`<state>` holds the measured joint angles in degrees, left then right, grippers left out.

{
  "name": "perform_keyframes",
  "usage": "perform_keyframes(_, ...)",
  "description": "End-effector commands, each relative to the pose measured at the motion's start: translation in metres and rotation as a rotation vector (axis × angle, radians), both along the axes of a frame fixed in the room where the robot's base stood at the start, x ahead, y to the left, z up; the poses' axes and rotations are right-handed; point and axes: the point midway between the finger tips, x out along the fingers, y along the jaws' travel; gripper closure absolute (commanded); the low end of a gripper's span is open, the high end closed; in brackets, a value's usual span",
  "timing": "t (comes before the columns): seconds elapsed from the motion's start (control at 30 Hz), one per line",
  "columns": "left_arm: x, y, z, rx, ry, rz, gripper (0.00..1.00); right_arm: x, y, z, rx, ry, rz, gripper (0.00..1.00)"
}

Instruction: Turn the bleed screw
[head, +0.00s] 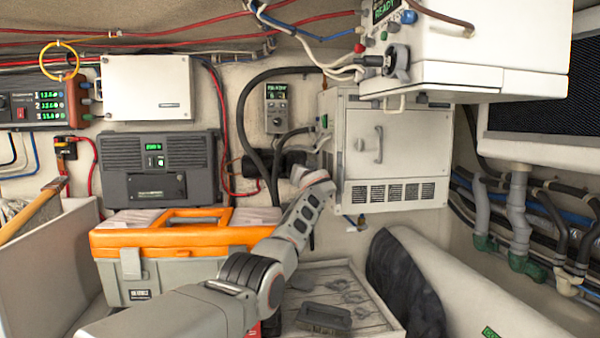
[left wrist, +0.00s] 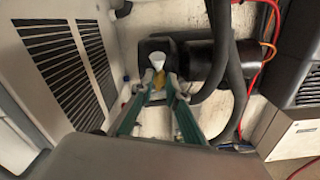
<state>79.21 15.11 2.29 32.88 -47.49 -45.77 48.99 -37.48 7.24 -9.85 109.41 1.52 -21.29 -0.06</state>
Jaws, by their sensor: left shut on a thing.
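The bleed screw (left wrist: 159,79) shows in the left wrist view as a small brass-yellow piece on the front of a black pump body (left wrist: 188,63). A small white cone-shaped piece sits right above it. My left gripper (left wrist: 159,90) has its two green fingers converging on the brass piece, one tip on each side, shut on it. The screw's lower part and exact angle are hard to make out. In the head view my left arm reaches up toward the dark pump (head: 283,163), and its wrist hides the fingertips and the screw. My right gripper is not in view.
A white vented cabinet (head: 397,150) stands close to the right of my wrist. Black hoses (head: 246,112) run around the pump. An orange and grey toolbox (head: 168,240) and a tray (head: 385,318) holding a dark object (head: 324,317) lie below.

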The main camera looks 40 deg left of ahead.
Motion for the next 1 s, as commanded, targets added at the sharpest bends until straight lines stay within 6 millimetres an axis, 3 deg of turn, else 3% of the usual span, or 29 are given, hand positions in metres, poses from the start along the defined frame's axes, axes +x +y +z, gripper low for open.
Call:
perform_keyframes(0.4, 0.0007, -0.0006, -0.0028, -0.158, -0.172, 0.001, 1.0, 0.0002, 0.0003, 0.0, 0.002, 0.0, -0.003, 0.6)
perform_keyframes(1.0, 0.001, -0.0009, -0.0031, -0.19, -0.208, 0.001, 1.0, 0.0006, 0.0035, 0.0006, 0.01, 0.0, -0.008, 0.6)
